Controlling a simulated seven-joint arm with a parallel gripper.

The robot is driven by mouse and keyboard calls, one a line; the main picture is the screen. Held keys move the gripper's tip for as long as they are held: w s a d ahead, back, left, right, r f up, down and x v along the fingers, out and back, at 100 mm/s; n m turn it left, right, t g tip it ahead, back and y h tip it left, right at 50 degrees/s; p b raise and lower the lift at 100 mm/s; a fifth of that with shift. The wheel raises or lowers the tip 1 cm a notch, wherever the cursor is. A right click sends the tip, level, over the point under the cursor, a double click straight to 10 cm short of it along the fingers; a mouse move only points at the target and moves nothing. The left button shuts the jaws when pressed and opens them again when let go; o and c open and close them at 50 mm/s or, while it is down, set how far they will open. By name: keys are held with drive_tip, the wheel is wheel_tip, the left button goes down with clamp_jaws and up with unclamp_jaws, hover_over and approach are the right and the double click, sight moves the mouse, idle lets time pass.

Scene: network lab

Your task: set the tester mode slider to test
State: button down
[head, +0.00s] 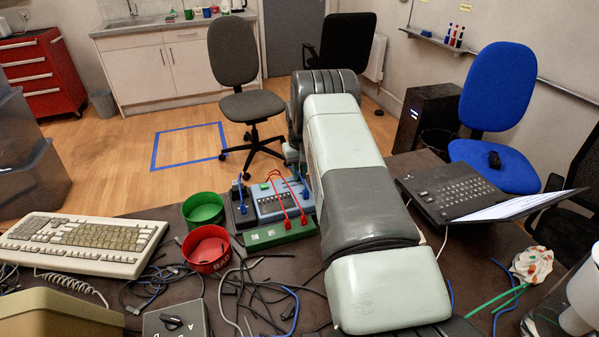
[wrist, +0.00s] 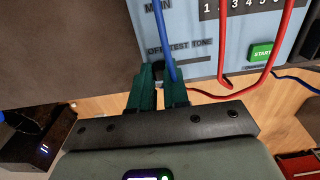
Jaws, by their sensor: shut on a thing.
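The blue-grey tester (head: 268,203) stands on the table left of my arm in the head view, with red and blue leads plugged in. In the wrist view its panel (wrist: 185,20) carries the words OFF, TEST and TONE above a dark slot. The mode slider (wrist: 159,84) shows as a small pale piece between the teal fingers of my gripper (wrist: 160,88). The gripper is shut on it, near the left part of the slot. The fingers hide most of the slider, so its exact setting is unclear. My arm hides the fingers in the head view.
In the wrist view a blue lead (wrist: 169,45) passes right by the fingers, and red leads (wrist: 222,45) loop to their right beside a green START button (wrist: 261,52).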

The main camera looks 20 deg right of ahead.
sight(292, 181)
drive_tip(key=shift+a, duration=1.25)
drive_tip(key=c, duration=1.1)
unclamp_jaws()
wheel_tip(292, 181, up, 11)
